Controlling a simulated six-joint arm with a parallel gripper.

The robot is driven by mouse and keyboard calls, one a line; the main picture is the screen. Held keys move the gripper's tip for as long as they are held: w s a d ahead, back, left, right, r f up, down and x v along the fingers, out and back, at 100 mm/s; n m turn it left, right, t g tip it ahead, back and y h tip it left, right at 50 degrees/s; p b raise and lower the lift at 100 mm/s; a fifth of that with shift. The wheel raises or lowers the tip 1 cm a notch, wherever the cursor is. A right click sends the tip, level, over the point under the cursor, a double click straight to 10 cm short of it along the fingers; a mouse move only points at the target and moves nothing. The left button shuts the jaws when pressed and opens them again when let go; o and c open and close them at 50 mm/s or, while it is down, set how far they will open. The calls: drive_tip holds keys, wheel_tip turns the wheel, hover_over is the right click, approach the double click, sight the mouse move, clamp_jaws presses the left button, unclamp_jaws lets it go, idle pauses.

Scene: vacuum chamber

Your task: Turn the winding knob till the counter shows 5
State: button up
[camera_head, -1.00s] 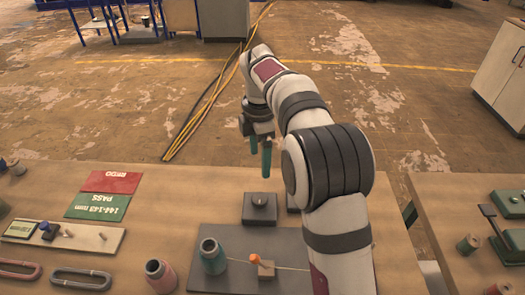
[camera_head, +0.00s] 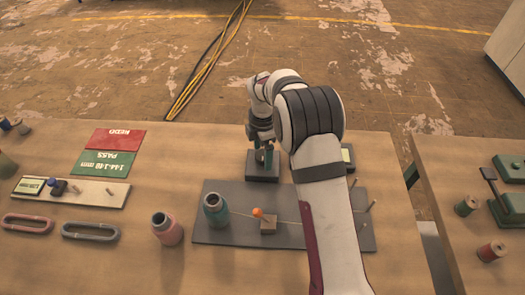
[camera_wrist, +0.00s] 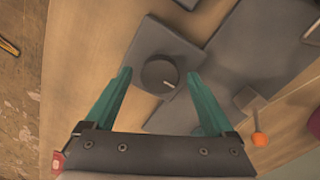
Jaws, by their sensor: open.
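The winding knob (camera_wrist: 160,75) is a round dark knob with a pale index mark, on a square dark base that also shows in the head view (camera_head: 262,176). My gripper (camera_wrist: 159,76) is open, its two green fingers on either side of the knob with gaps between. In the head view my gripper (camera_head: 265,157) points down over the base and hides the knob. A small yellow-green display (camera_head: 348,155), perhaps the counter, shows beside my arm; it is partly hidden and its reading cannot be made out.
A grey plate (camera_head: 235,238) in front of the knob bears a teal spool (camera_head: 215,210), a block with an orange ball (camera_head: 268,225), a thread and pegs. A pink spool (camera_head: 167,230) stands left of it. Red (camera_head: 115,138) and green (camera_head: 104,163) cards lie farther left.

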drive_tip(key=c, duration=1.4)
drive_tip(key=shift+m, duration=0.3)
